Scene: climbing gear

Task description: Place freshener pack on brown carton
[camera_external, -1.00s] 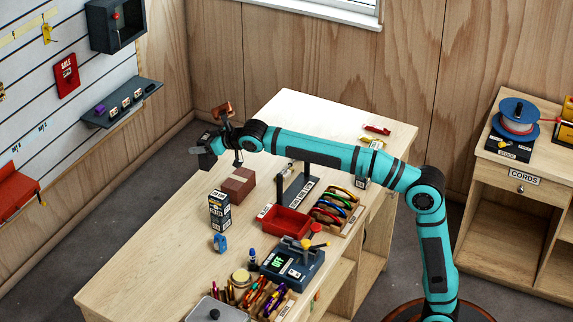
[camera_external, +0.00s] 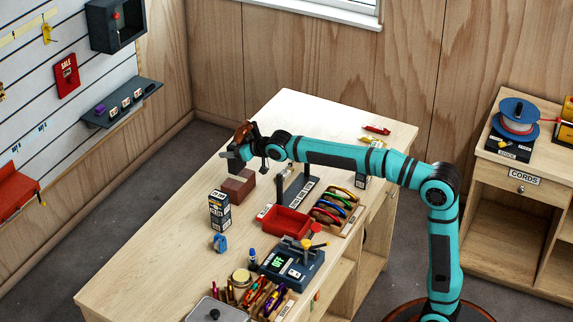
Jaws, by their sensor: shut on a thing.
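A red tray (camera_external: 287,221) and a rack of coloured carabiners (camera_external: 335,205) are to the right. The bench's left side is clear.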

